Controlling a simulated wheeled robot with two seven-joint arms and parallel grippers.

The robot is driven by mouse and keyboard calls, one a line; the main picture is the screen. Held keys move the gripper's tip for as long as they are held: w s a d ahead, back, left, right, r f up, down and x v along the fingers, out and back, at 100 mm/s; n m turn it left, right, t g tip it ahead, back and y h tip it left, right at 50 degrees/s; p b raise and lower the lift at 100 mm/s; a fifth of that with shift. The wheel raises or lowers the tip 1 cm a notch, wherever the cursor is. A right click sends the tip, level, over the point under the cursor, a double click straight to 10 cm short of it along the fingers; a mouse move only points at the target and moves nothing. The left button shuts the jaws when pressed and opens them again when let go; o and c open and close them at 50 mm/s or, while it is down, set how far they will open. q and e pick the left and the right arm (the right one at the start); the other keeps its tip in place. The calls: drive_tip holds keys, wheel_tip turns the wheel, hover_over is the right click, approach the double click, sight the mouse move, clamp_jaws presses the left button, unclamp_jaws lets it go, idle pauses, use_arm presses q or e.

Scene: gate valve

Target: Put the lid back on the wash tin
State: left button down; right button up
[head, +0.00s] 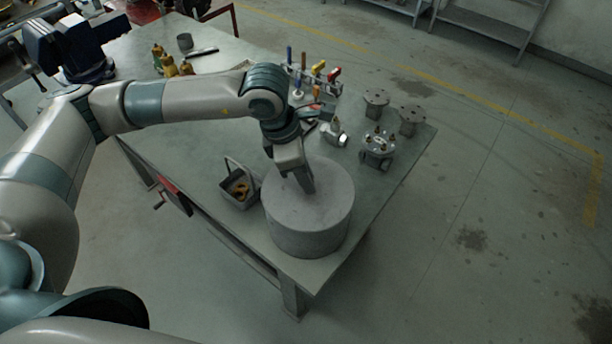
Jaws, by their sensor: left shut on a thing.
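The wash tin (306,238) is a wide grey cylinder near the front corner of the workbench. Its round grey lid (330,196) is at the tin's top and covers the opening from this view. My left gripper (307,186) reaches down from the left to the middle of the lid, and is shut on the lid, apparently at a grip part hidden by the fingers. I cannot tell whether the lid rests fully on the rim or sits slightly above it. My right gripper is not in view.
A grey basket (239,187) with brass-coloured parts stands just left of the tin. Behind are a valve body (377,148), a small metal fitting (335,133), two flanged grey pieces (376,102) and a rack of coloured-handled tools (313,78). A blue vise (75,45) is at far left.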

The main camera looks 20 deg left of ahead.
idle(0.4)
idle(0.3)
use_arm(q)
drive_tip(key=c, duration=1)
unclamp_jaws()
drive_tip(key=shift+r, duration=0.15)
drive_tip(key=shift+r+p, duration=0.7)
drive_tip(key=shift+r, duration=2.65)
clamp_jaws()
